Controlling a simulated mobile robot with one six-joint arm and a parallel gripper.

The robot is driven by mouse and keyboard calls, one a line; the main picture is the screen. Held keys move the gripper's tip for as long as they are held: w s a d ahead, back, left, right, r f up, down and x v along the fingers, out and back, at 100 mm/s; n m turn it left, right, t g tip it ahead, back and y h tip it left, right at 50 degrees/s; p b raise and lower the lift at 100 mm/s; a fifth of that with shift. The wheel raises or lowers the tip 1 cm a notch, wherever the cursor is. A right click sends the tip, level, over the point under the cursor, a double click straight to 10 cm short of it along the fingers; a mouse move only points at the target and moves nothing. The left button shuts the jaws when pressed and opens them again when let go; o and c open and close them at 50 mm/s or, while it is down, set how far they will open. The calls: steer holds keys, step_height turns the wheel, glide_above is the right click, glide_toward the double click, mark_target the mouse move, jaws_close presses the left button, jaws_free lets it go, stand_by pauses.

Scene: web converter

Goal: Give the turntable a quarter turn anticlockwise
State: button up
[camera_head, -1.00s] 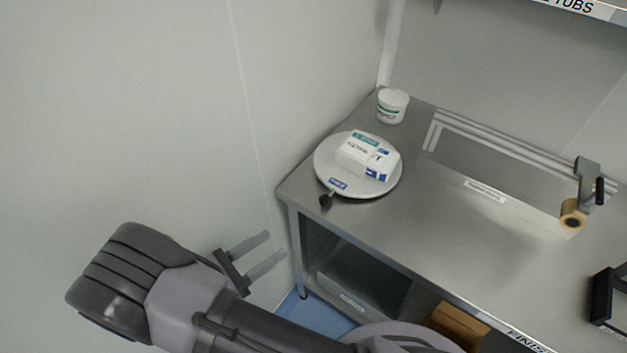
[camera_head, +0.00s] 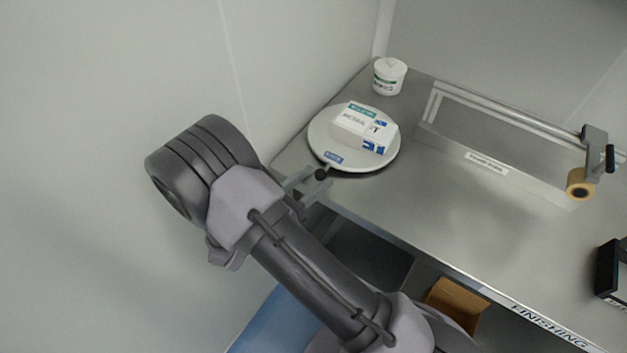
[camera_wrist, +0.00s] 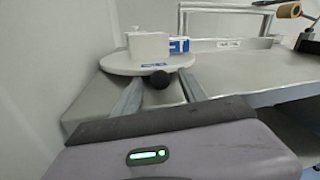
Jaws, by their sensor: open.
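The turntable (camera_head: 320,146) is a round pale disc on the left end of the steel bench, with a blue label on its front rim. A white box (camera_head: 362,131) with teal and blue print stands on it. A dark round knob (camera_head: 321,174) sticks out from its near edge, and it also shows in the wrist view (camera_wrist: 160,79). My gripper (camera_head: 309,186) is at the bench's front left edge, close to the knob. In the wrist view its two fingers (camera_wrist: 159,92) are apart, with the knob appearing between their tips. I cannot tell whether they touch it.
A white tub (camera_head: 389,77) stands behind the turntable. A metal rail with a tape roll (camera_head: 580,184) lies to the right. A black item (camera_head: 611,272) is at the right edge. The wall is close on the left. The bench middle (camera_head: 440,205) is clear.

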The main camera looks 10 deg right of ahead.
steer(key=shift+d, duration=0.1)
jaws_close()
stand_by(1.4)
